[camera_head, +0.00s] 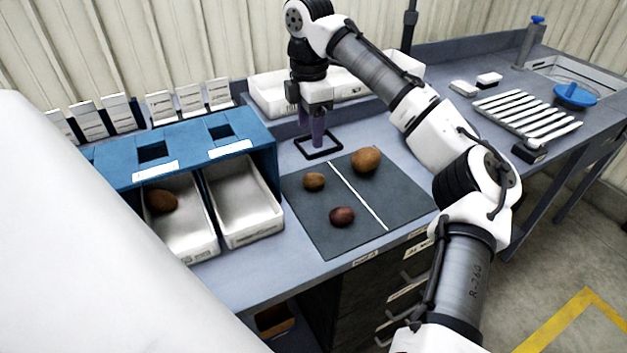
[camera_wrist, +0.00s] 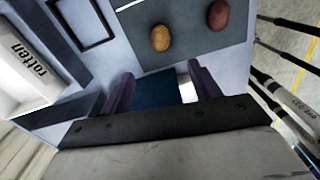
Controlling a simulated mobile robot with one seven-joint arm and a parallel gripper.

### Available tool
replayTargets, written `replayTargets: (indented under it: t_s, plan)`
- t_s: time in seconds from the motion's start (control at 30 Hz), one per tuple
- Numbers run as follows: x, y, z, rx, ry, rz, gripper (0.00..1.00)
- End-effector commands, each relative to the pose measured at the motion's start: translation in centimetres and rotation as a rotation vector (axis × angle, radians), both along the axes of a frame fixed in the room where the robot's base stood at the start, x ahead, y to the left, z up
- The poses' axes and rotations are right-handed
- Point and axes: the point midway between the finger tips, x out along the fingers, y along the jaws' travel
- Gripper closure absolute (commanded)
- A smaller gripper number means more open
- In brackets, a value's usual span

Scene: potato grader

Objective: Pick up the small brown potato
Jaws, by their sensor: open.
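The small brown potato (camera_head: 314,181) lies on the dark grey mat (camera_head: 318,228), left of its white line. In the wrist view it (camera_wrist: 160,38) is at the top middle, ahead of the fingertips. A reddish potato (camera_head: 342,216) lies nearer the mat's front edge and also shows in the wrist view (camera_wrist: 218,14). A larger brown potato (camera_head: 366,159) lies on or right of the line. My gripper (camera_head: 312,132) points down behind the mat, near the black square frame (camera_head: 318,153). Its purple fingers are apart and empty (camera_wrist: 162,88), with no contact with the potato.
A blue rack (camera_head: 190,150) holds two white bins left of the mat; the left bin has a brown potato (camera_head: 162,201). White trays, one labelled "rotten" (camera_wrist: 28,62), stand behind.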

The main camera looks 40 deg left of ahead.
Motion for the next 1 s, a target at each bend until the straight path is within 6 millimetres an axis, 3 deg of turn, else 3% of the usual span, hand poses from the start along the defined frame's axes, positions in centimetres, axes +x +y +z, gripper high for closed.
replayTargets:
  t_s: [0.4,0.7,1.0]
  plan:
    - [-0.2,-0.3,-6.7,-0.01,0.007,0.007,0.38]
    - [0.0,-0.5,-9.0,-0.01,0.003,0.004,0.38]
    - [0.1,-0.6,-13.1,-0.009,0.004,0.006,0.38]
